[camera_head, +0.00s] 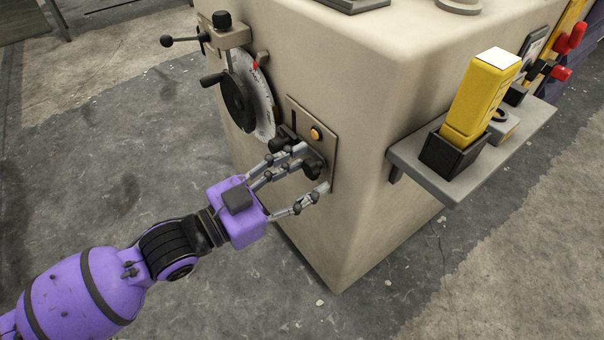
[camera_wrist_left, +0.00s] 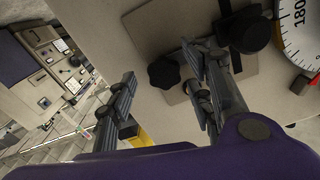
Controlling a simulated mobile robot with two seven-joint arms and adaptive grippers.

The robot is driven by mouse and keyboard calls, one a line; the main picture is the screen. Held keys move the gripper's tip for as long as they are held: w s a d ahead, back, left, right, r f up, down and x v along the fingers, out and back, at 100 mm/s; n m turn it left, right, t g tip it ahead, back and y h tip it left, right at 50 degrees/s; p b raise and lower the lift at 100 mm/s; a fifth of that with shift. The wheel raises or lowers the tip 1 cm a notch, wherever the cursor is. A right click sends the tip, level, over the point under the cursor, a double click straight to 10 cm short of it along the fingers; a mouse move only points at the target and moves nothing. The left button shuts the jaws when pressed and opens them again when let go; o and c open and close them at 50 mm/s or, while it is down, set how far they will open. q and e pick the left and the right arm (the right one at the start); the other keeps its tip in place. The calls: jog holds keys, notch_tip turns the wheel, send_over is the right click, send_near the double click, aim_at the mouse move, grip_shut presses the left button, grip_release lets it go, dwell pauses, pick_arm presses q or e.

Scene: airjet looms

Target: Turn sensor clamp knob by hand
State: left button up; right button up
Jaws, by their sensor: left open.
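The sensor clamp knob, black and lobed, (camera_head: 314,165) sits on a beige plate (camera_head: 328,148) on the side of the machine housing. It also shows in the left wrist view (camera_wrist_left: 163,73), just past the fingertips. My left gripper (camera_head: 313,170) is open in front of the plate, with fingers above and below the knob. In the left wrist view the knob lies in the gap between the fingers (camera_wrist_left: 165,88), closer to the right-hand ones. I cannot tell whether any finger touches it. Fingers partly hide the knob in the head view. My right gripper is out of view.
An orange button (camera_head: 316,134) is on the plate above the knob. A graduated dial (camera_head: 254,95) with a black crank handwheel (camera_head: 236,100) is up and left. A grey shelf (camera_head: 475,165) with a yellow device (camera_head: 481,97) juts out at right. Floor at left is clear.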

pick_arm(q)
jog(key=p+v, duration=0.2)
jog(key=v, duration=0.4)
dwell(0.3)
dwell(0.3)
jog(key=v, duration=1.2)
